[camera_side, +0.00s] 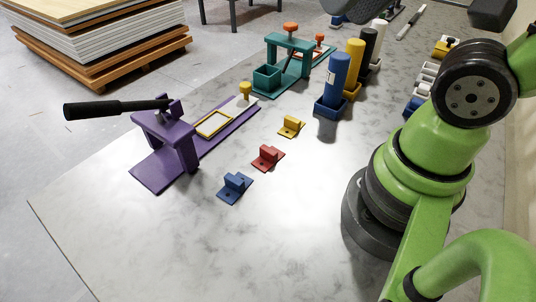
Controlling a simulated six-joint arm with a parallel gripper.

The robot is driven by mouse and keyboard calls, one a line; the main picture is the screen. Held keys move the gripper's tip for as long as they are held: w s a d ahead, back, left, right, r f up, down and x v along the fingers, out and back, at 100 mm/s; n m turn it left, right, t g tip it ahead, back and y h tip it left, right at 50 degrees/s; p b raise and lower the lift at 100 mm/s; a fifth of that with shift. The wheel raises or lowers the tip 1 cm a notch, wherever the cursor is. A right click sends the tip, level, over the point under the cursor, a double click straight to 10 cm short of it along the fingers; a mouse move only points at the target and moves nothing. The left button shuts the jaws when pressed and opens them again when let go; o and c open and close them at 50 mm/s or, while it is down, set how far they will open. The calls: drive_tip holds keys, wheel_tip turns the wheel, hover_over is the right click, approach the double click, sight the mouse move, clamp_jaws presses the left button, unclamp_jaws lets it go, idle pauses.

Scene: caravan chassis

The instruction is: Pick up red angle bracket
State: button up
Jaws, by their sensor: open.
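The red angle bracket (267,158) lies on the marbled tabletop near the middle of the side view. It has a flat base plate with an upright block on it. It stands between a blue angle bracket (235,187), nearer the camera, and a yellow angle bracket (291,126), farther back. Nothing touches or covers the red one. My gripper's fingers do not show in this view.
A purple fixture (172,140) with a black lever stands left of the brackets. A teal fixture (267,78) stands behind. Blue, yellow, black and white cylinders (337,85) stand upright in holders at back right. The front tabletop (150,240) is clear.

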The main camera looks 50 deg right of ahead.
drive_tip(key=shift+o, duration=0.4)
drive_tip(key=n+g+h, duration=0.2)
drive_tip(key=n+g, duration=0.1)
drive_tip(key=g, duration=0.4)
hover_over(275, 153)
drive_tip(key=f, duration=2.4)
drive_tip(key=shift+s+d+f, duration=0.15)
drive_tip(key=shift+s+f, duration=0.1)
drive_tip(key=shift+f, duration=0.05)
drive_tip(key=shift+w+a+f, duration=0.1)
drive_tip(key=shift+f, duration=1.5)
drive_tip(key=shift+w+a+f, duration=0.1)
drive_tip(key=shift+f, duration=1.45)
clamp_jaws()
